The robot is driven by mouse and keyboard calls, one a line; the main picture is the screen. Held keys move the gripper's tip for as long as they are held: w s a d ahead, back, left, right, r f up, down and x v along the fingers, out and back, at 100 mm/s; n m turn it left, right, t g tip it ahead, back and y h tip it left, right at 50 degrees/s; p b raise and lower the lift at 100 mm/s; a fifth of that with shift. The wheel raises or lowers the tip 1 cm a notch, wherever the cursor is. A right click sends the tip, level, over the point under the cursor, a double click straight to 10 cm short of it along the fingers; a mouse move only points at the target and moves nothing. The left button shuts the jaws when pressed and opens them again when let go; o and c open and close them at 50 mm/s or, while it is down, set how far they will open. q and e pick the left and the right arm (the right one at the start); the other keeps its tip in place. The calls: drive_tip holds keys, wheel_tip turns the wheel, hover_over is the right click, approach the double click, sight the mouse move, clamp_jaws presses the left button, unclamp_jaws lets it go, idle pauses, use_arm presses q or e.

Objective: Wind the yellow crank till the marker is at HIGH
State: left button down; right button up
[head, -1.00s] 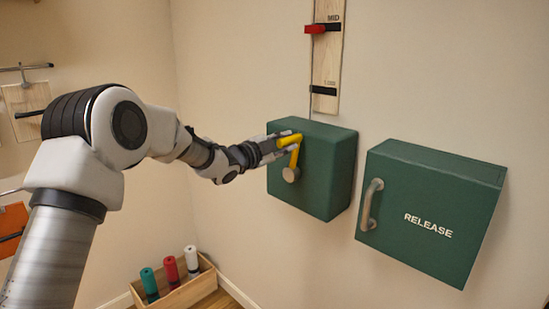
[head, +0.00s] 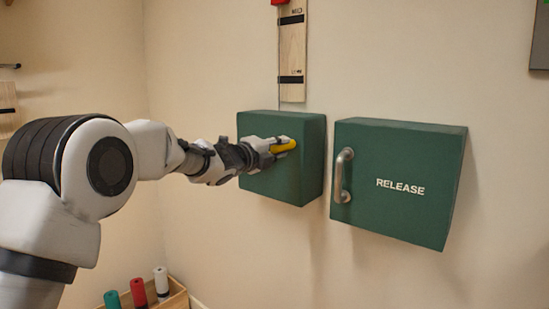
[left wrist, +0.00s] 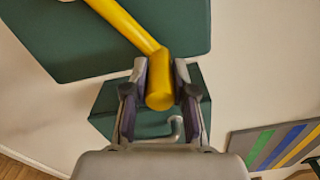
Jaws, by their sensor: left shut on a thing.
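The yellow crank (head: 285,146) is on the front of a green box (head: 282,188) on the wall. My left gripper (head: 273,148) is shut on the crank's handle. In the left wrist view the handle (left wrist: 160,92) is between both fingers, and the crank arm slants up to the left from it. The red marker (head: 279,2) is cut by the top edge of the head view, above the upper black band on the wooden scale board (head: 292,50). The HIGH mark is not in view. My right gripper is not in view.
To the right hangs a green box marked RELEASE (head: 400,185) with a grey handle (head: 343,176). A wooden crate (head: 178,299) with green, red and white cylinders stands at the bottom left. A grey panel (head: 540,40) is at the top right. Bare wall surrounds the boxes.

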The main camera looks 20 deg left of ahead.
use_arm(q)
drive_tip(key=shift+d+f+m+b, duration=0.25)
drive_tip(key=shift+f+m+b, duration=0.15)
drive_tip(key=shift+f+b, duration=0.2)
drive_tip(key=c, duration=0.9)
unclamp_jaws()
drive_tip(key=shift+c, duration=0.2)
drive_tip(key=shift+s+r, duration=0.1)
drive_tip(key=shift+s+a, duration=0.2)
drive_tip(key=shift+s, duration=0.1)
drive_tip(key=v, duration=1.1)
